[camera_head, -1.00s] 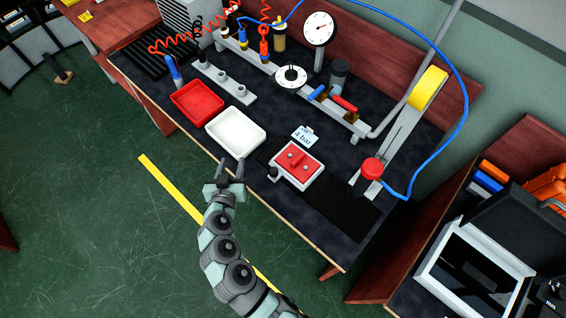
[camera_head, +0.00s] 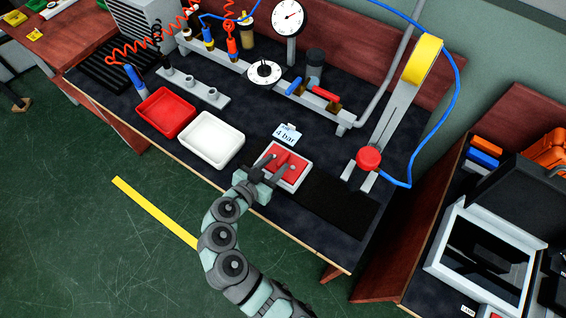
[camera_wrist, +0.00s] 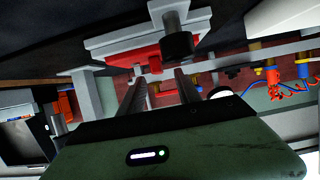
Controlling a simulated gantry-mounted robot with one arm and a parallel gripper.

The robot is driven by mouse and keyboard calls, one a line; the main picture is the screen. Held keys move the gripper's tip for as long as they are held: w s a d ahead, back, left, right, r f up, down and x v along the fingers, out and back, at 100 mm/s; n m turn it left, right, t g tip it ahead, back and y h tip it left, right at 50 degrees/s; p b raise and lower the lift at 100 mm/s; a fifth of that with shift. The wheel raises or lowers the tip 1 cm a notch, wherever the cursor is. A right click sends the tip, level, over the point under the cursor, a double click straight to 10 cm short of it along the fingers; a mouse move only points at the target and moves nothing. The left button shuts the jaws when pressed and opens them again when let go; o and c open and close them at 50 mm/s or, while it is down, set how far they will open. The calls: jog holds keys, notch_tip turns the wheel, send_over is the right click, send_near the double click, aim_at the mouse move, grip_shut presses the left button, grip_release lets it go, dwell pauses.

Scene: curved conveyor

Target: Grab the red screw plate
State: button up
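The red screw plate (camera_head: 282,156) sits on a pale grey fixture (camera_head: 303,174) near the middle of the bench. My gripper (camera_head: 279,164) has come in from the front left, with its fingers over the near part of the fixture. The fingers are apart. In the wrist view the open gripper (camera_wrist: 160,76) points at the red plate (camera_wrist: 134,58), which shows at and just beyond the fingertips on its grey fixture. A dark cylindrical knob (camera_wrist: 178,44) hangs close by. I cannot tell whether the fingers touch the plate. Part of the plate is hidden by the gripper.
A white tray (camera_head: 210,140) and a red tray (camera_head: 166,112) stand left of the fixture. A "4 bar" card (camera_head: 287,134) lies behind it. The black mat (camera_head: 340,204) to the right is clear.

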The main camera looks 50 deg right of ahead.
aim_at(283, 159)
jog(key=x, duration=0.4)
jog(key=shift+s+d+f, duration=0.1)
jog(key=shift+d+f, duration=0.15)
jog(key=shift+d, duration=0.1)
grip_shut()
dwell(1.1)
